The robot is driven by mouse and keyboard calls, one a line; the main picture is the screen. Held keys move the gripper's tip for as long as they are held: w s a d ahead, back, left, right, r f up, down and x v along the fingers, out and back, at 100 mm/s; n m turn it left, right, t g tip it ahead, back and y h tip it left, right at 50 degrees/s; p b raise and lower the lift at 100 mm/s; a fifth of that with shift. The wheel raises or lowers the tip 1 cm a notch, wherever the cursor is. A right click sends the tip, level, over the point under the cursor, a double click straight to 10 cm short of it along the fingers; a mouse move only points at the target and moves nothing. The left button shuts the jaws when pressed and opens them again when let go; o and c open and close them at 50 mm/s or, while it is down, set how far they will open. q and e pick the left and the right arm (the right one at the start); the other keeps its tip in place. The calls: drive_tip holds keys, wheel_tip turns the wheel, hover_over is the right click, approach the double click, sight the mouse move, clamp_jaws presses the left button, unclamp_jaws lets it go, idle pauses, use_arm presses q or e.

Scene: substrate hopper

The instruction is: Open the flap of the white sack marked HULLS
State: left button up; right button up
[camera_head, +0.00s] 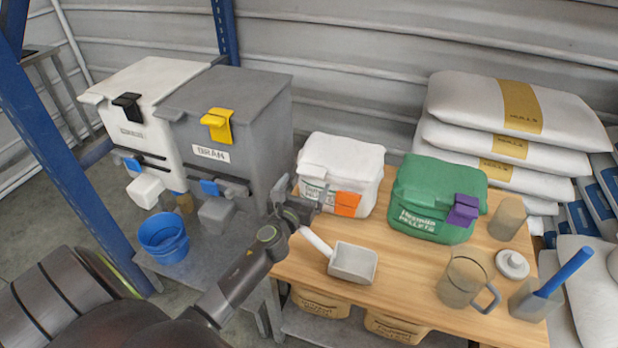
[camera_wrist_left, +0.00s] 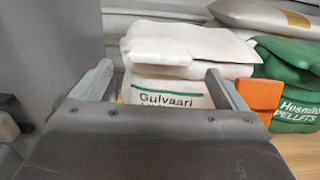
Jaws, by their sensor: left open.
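A white sack (camera_head: 343,165) stands on the wooden table with its top flap (camera_head: 342,150) folded down over the front. An orange clip (camera_head: 347,203) sits on its front right; the clip also shows in the left wrist view (camera_wrist_left: 258,98). My right gripper is out of view.
A green pellets sack (camera_head: 436,190) with a purple clip is to the right. A white scoop (camera_head: 352,262) lies below my gripper. A grey BRAN hopper (camera_head: 235,115) stands close on the left. Jug (camera_head: 458,283), lid and beaker occupy the table's right end.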

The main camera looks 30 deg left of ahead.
use_arm(q)
drive_tip(key=shift+x, duration=2.05)
drive_tip(key=shift+c, duration=0.2)
